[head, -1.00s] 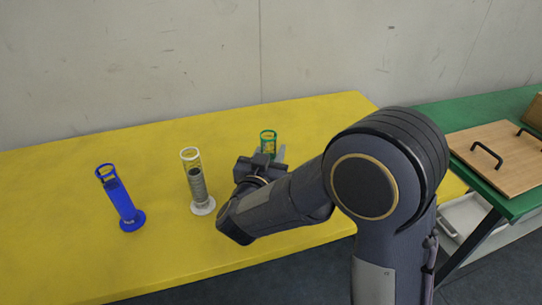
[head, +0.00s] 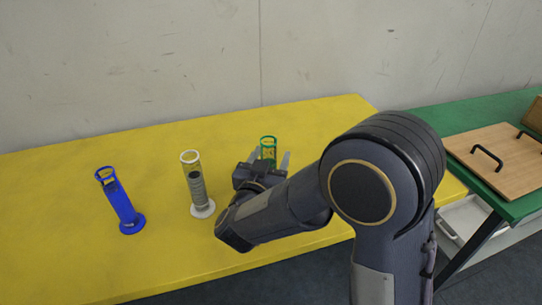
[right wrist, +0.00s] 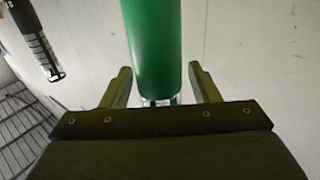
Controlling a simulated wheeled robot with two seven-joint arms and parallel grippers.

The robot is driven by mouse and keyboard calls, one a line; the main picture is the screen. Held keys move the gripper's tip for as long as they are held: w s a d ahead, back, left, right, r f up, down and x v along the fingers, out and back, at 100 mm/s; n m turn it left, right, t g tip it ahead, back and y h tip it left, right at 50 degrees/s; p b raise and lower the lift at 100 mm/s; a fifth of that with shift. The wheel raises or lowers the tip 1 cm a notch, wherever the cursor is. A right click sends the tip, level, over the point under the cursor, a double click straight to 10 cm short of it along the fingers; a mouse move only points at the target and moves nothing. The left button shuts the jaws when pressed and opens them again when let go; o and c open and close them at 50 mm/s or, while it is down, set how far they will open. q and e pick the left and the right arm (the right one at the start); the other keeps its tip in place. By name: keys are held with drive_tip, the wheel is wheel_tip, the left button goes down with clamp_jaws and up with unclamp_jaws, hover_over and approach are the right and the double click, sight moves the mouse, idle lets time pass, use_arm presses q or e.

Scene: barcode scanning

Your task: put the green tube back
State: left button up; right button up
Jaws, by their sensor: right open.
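The gripper is open, with one finger on each side of the tube. In the right wrist view the green tube (right wrist: 152,45) runs between the two spread fingers of the gripper (right wrist: 160,80), with a visible gap on both sides. A clear, shiny piece shows at the tube's near end. My left gripper is not in view.
A white-rimmed tube with grey contents (head: 196,187) stands left of my right gripper, and a blue tube (head: 121,205) farther left. The yellow table (head: 60,180) is otherwise clear. A green table (head: 440,116) with a wooden board (head: 500,160) is at right.

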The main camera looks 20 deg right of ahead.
drive_tip(key=v, duration=1.1)
drive_tip(key=shift+s, duration=0.2)
drive_tip(key=shift+a, duration=0.1)
